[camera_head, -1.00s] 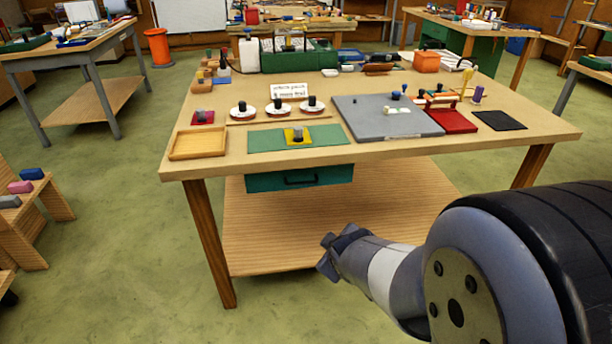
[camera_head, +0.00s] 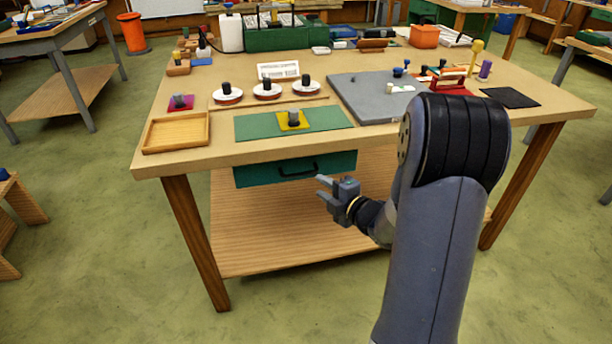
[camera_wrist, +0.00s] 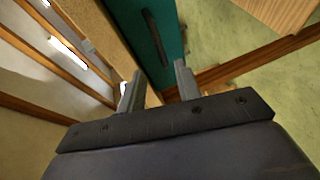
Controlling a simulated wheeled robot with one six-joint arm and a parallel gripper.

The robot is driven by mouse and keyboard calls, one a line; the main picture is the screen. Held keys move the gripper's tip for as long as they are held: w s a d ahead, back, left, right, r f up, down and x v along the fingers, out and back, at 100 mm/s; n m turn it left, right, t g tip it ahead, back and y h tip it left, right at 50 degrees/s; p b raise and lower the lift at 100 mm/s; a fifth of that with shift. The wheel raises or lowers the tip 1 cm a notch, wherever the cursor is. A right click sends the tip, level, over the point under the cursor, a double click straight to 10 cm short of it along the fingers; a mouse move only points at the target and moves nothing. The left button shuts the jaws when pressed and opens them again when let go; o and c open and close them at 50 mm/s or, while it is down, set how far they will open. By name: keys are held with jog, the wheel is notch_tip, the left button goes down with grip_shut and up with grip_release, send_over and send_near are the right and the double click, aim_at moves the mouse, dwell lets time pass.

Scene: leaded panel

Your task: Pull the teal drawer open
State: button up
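The teal drawer (camera_head: 262,172) hangs under the front edge of the workbench and looks closed. Its dark bar handle (camera_head: 298,170) is on the front face. My gripper (camera_head: 322,187) is just right of and below the handle in the head view, apart from it. In the wrist view the drawer front (camera_wrist: 166,28) and its handle (camera_wrist: 155,38) lie ahead of my gripper (camera_wrist: 157,82). The two fingers are spread with nothing between them.
The workbench (camera_head: 225,158) carries a green mat (camera_head: 250,127), a wooden tray (camera_head: 165,142) and a grey board (camera_head: 350,98). A wooden shelf (camera_head: 260,235) lies below the drawer. The floor in front of the bench is clear.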

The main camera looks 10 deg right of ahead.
jog(key=x, duration=0.9)
jog(key=shift+c, duration=0.3)
jog(key=shift+s, duration=0.1)
grip_shut()
